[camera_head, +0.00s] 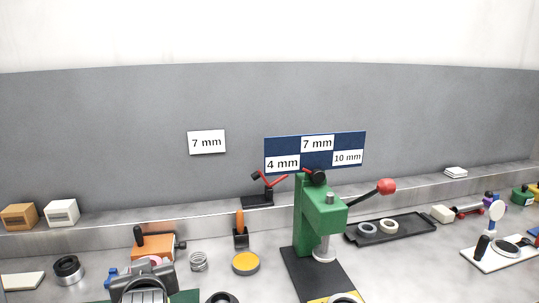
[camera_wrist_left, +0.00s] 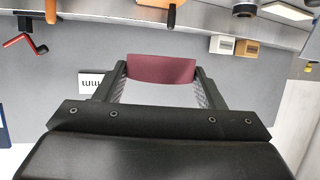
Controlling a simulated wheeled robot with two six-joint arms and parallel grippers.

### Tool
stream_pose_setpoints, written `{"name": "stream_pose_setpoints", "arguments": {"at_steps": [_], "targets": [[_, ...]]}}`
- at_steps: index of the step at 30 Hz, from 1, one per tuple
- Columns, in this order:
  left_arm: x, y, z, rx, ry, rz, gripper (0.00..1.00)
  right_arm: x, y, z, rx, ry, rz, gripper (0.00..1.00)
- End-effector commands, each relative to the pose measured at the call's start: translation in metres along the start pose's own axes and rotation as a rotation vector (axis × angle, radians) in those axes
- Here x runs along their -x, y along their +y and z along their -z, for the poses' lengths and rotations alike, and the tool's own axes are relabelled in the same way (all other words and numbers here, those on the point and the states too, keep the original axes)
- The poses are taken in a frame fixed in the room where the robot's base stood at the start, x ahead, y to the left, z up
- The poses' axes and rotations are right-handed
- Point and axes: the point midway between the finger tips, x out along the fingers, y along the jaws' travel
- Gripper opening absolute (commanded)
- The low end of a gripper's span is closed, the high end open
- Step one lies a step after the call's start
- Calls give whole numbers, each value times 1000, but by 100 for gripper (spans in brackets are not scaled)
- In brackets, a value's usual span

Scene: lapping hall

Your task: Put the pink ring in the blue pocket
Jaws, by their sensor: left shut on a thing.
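My left gripper (camera_head: 149,275) is at the bottom left of the head view, low over the bench. In the left wrist view its two fingers (camera_wrist_left: 160,80) are closed on a dark pink curved piece, the pink ring (camera_wrist_left: 161,69). In the head view only a small bit of the pink ring (camera_head: 157,261) shows behind the gripper. I cannot make out a blue pocket in either view. My right gripper is not in view.
An orange block (camera_head: 165,243) with a black handle stands just behind the left gripper. A spring (camera_head: 198,262), a yellow-topped disc (camera_head: 245,263) and a green press (camera_head: 325,213) stand to the right. A black tray (camera_head: 408,228) holds two rings.

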Motion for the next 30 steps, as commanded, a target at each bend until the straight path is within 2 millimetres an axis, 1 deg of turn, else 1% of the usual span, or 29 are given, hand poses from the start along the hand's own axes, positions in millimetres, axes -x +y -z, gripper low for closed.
{"name": "stream_pose_setpoints", "arguments": {"at_steps": [1, 3, 9, 15, 23, 26, 30], "targets": [[9, 5, 9, -21, 9, -59, 38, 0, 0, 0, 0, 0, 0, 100], [20, 13, 16, -58, 10, -142, 38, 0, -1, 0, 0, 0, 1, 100], [49, 31, 30, -139, 6, -326, 38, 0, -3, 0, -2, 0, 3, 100], [63, 38, 35, -172, 2, -409, 38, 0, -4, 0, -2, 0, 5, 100], [64, 39, 34, -172, -3, -413, 38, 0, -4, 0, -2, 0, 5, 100], [57, 36, 31, -157, -6, -380, 38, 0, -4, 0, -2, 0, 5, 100], [37, 27, 21, -111, -10, -267, 38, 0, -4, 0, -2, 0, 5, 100]]}}
